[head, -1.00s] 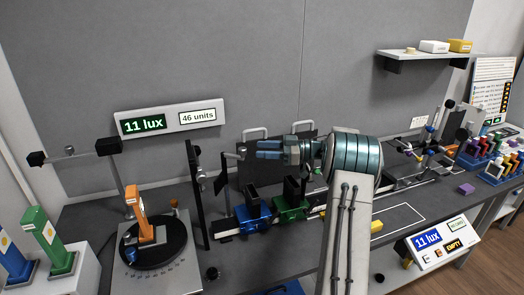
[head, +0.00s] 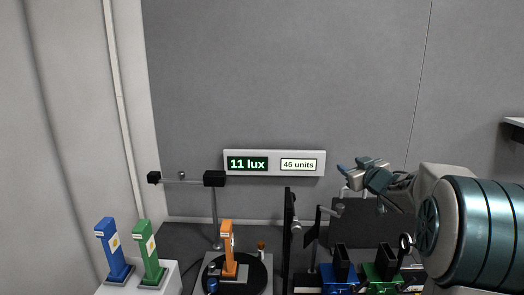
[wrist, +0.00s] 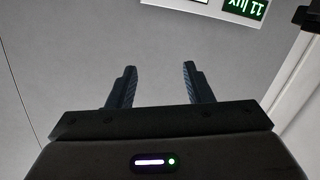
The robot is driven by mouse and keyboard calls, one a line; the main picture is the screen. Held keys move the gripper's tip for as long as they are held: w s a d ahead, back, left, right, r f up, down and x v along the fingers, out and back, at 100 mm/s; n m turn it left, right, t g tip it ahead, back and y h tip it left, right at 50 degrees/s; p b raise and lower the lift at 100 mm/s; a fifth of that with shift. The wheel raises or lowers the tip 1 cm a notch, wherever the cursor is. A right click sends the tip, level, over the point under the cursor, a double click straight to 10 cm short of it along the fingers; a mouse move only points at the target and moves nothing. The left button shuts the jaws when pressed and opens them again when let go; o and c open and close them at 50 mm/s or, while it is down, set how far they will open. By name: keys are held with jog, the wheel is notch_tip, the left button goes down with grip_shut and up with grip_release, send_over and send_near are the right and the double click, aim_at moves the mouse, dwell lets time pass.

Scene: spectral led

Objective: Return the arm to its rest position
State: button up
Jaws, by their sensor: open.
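My gripper (head: 352,168) is raised above the bench at the right of the head view, in front of the grey wall panel. Its fingers point left and no object shows between them. In the wrist view the two dark fingers of my gripper (wrist: 158,85) stand apart with only grey wall behind them. My arm's large banded teal link fills the lower right of the head view and hides part of the bench.
A display (head: 275,163) reads 11 lux and 46 units. Below stand an orange holder (head: 228,250) on a black turntable, a blue carriage (head: 338,280) and a green carriage (head: 381,276). A blue post (head: 112,250) and a green post (head: 149,255) stand left. Space above the display is clear.

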jog(key=s+a+f+m+g+h, duration=0.1)
jog(key=s+a+f+g, duration=0.2)
jog(key=s, duration=1)
jog(key=s+a+f+m+g+h, duration=0.1)
jog(key=s+a+f+g, duration=0.3)
jog(key=s, duration=1)
jog(key=s+a+f+m+g+h, duration=0.1)
jog(key=s+a+f+m+g, duration=0.2)
jog(key=s, duration=1)
notch_tip(320, 180, down, 5)
jog(key=a+g, duration=0.1)
jog(key=g, duration=0.2)
jog(key=shift+s+a, duration=0.25)
jog(key=shift+r, duration=0.1)
jog(key=shift+c, duration=1.1)
